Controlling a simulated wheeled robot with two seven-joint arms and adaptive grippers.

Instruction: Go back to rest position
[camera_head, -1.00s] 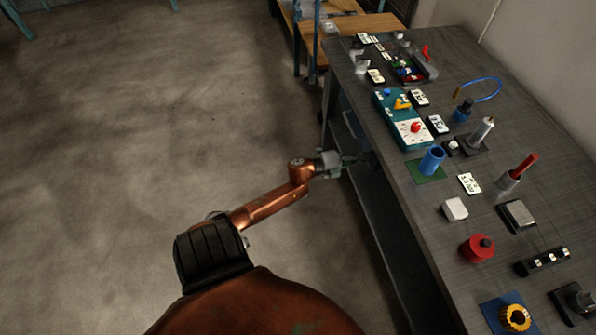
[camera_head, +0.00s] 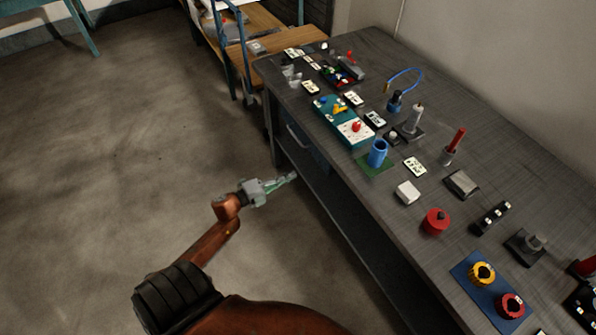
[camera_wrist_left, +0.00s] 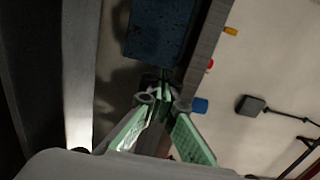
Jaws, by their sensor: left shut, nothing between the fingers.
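My left gripper (camera_head: 286,182) is in front of the table's left edge, lower than the tabletop and apart from it in the head view. Its green fingers are closed together with nothing between them. In the left wrist view the fingers (camera_wrist_left: 160,100) meet near the middle, with a dark blue box-like surface (camera_wrist_left: 160,30) beyond them. My right gripper is not in view.
The dark table (camera_head: 440,250) fills the right side. On it stand a blue cup (camera_head: 377,153), a teal panel (camera_head: 342,120), a red round part (camera_head: 435,221) and a white block (camera_head: 407,192). A wooden cart (camera_head: 275,45) is behind. Open floor (camera_head: 110,160) lies left.

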